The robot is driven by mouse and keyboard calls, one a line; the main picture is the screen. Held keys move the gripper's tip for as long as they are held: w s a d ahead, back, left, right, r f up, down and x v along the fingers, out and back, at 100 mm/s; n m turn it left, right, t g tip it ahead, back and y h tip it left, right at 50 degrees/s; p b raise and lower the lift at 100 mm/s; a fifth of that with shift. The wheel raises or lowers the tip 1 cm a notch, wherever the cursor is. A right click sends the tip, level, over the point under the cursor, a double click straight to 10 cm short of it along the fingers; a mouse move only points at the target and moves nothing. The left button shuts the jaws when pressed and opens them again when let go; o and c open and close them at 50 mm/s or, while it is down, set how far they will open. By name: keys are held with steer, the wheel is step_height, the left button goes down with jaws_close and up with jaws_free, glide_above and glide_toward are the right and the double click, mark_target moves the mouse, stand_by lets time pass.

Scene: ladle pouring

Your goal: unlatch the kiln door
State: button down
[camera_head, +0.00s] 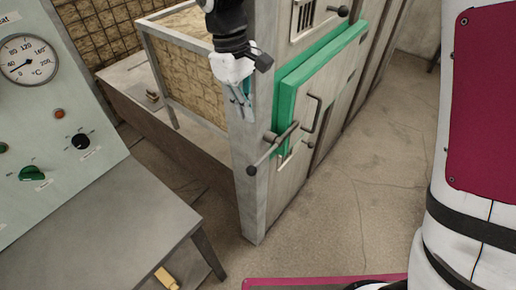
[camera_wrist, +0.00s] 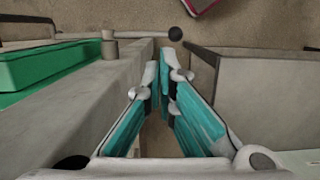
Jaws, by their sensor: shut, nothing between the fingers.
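The kiln door (camera_head: 345,100) is pale grey with a green frame (camera_head: 288,100) along its edge. Its latch is a metal lever (camera_head: 276,153) that slants down to the left and ends in a dark ball knob (camera_head: 251,170). The knob also shows in the wrist view (camera_wrist: 175,34), just beyond my fingertips. My gripper (camera_head: 246,108) points down beside the kiln's near corner, above and left of the lever. Its teal-padded fingers (camera_wrist: 160,60) are shut and empty, apart from the lever. The green frame shows at the left in the wrist view (camera_wrist: 50,65).
A control desk with a temperature gauge (camera_head: 28,60) and knobs stands at the left, its grey top (camera_head: 105,215) facing the kiln. A bent door handle (camera_head: 314,112) sits by the latch. Cracked floor (camera_head: 350,215) is clear in front.

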mark_target(258, 162)
steer(key=shift+f, duration=0.1)
steer(key=f, duration=0.4)
steer(key=s+d+f+p, duration=0.1)
steer(key=f, duration=0.4)
steer(key=d+f+p, duration=0.1)
steer(key=f, duration=0.3)
steer(key=shift+s+d+f, duration=0.1)
steer(key=shift+s+f, duration=0.15)
steer(key=shift+s, duration=0.1)
steer(key=shift+f, duration=0.1)
steer(key=shift+f+t, duration=0.15)
steer(key=shift+t, duration=0.15)
